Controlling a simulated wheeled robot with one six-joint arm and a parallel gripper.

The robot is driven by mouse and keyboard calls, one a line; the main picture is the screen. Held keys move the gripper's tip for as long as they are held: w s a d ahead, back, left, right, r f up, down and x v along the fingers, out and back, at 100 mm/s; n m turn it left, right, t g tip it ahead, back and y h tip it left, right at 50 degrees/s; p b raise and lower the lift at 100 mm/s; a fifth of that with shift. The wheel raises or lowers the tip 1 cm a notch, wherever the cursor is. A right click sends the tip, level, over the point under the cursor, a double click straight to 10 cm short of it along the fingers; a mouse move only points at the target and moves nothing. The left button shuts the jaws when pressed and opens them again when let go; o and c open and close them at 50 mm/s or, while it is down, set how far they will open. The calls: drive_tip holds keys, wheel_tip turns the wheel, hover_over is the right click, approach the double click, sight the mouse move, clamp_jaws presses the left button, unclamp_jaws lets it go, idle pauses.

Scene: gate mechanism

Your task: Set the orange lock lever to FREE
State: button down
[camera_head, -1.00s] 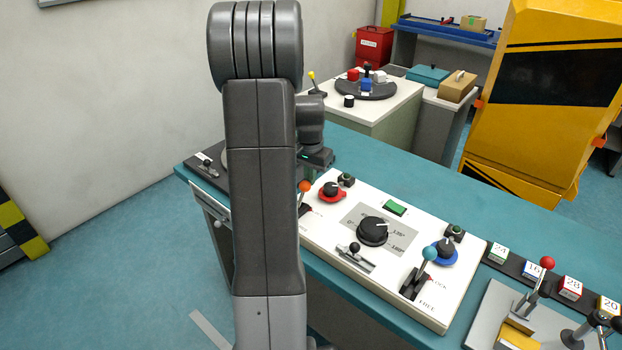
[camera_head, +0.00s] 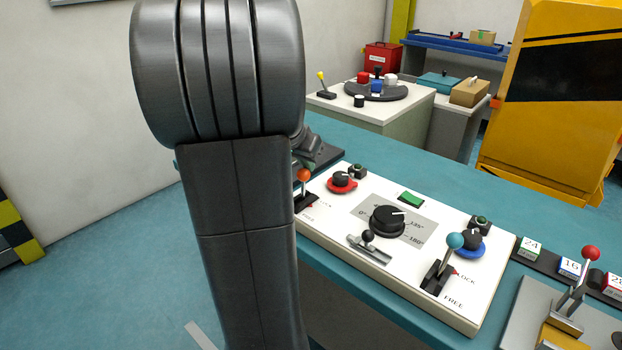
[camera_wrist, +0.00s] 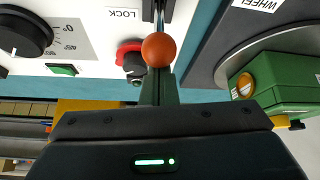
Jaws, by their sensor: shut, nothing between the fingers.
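The orange lock lever's ball knob (camera_head: 303,174) stands above its dark base (camera_head: 307,202) at the left end of the white panel, beside my arm. In the wrist view the orange knob (camera_wrist: 158,49) is just ahead of my gripper (camera_wrist: 159,86), whose fingers are together. I cannot tell whether they touch the knob. The LOCK label (camera_wrist: 122,13) is left of the lever's shaft in that view. In the head view the FREE label (camera_head: 308,217) is partly hidden by my arm. The lever's exact setting is unclear.
A red-ringed knob (camera_head: 341,182) is close to the lever. A large black dial (camera_head: 387,221) and a blue-knobbed lever (camera_head: 455,241) are farther right on the panel. In the wrist view a green box (camera_wrist: 285,85) and a round WHEEL plate (camera_wrist: 230,65) lie right of the gripper.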

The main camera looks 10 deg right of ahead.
drive_tip(key=shift+s+a+f+t+h+b, duration=0.25)
drive_tip(key=shift+s+a+t+h+b, duration=0.2)
drive_tip(key=shift+b, duration=1.6)
drive_tip(key=shift+s+a+f+t+h+b, duration=0.3)
drive_tip(key=shift+a+h+b, duration=0.2)
drive_tip(key=shift+b, duration=1.55)
drive_tip(key=s+a+h+b, duration=0.1)
drive_tip(key=b, duration=0.3)
drive_tip(key=a+t+b, duration=0.1)
drive_tip(key=b, duration=0.3)
drive_tip(key=shift+s+a+r+h, duration=0.15)
drive_tip(key=shift+s+r+h, duration=0.05)
drive_tip(key=shift+s+h, duration=0.15)
drive_tip(key=shift+s, duration=0.1)
wheel_tip(320, 180, up, 3)
drive_tip(key=w+d+p, duration=0.1)
drive_tip(key=w+p, duration=0.1)
drive_tip(key=v, duration=0.9)
drive_tip(key=shift+s+f+p, duration=0.35)
drive_tip(key=shift+a, duration=0.15)
